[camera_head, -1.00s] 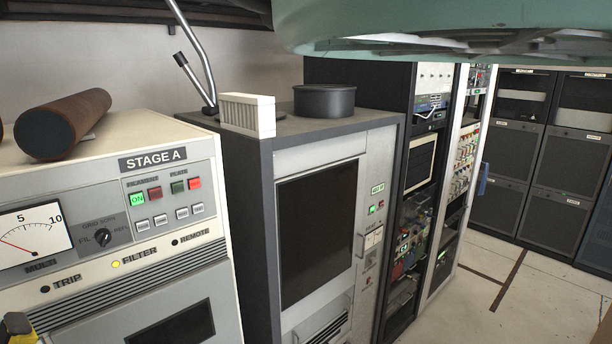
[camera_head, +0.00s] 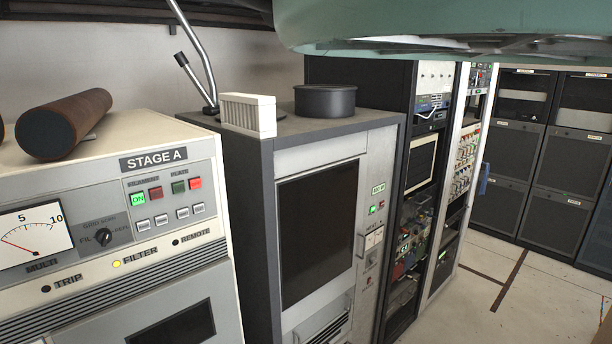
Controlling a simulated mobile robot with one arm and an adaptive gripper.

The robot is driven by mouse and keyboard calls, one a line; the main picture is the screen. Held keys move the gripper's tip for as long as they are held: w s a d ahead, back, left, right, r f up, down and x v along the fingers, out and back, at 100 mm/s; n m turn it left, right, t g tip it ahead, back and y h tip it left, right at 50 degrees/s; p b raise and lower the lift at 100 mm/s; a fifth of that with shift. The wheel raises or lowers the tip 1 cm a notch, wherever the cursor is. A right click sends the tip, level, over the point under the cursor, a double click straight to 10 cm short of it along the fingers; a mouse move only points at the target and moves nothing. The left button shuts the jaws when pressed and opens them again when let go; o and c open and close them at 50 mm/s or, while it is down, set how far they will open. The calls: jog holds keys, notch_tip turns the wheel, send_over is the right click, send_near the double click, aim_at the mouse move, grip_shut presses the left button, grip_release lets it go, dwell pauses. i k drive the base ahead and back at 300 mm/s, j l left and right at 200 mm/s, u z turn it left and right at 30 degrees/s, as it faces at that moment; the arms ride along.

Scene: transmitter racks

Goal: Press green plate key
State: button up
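The green plate key (camera_head: 179,187) is a small dark green, unlit square on the STAGE A panel (camera_head: 115,225), under the PLATE label. The red plate key (camera_head: 195,183) just right of it is lit. To the left, under FILAMENT, a green ON key (camera_head: 137,198) is lit and a dark red key (camera_head: 155,193) looks unlit. Nothing covers these keys. My gripper is not in this view.
A brown cylinder (camera_head: 80,118) lies on top of the STAGE A cabinet. A grey cabinet (camera_head: 245,190) stands to the right with a white ribbed block (camera_head: 247,115) and a dark round pan (camera_head: 325,100) on top. Open floor (camera_head: 480,300) lies at the right.

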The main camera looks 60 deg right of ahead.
aim_at(178, 187)
jog(key=i+l+z, duration=0.1)
jog(key=z, duration=0.25)
jog(key=i+z, duration=0.1)
jog(key=z, duration=0.25)
jog(key=i+z, duration=0.1)
jog(key=z, duration=0.2)
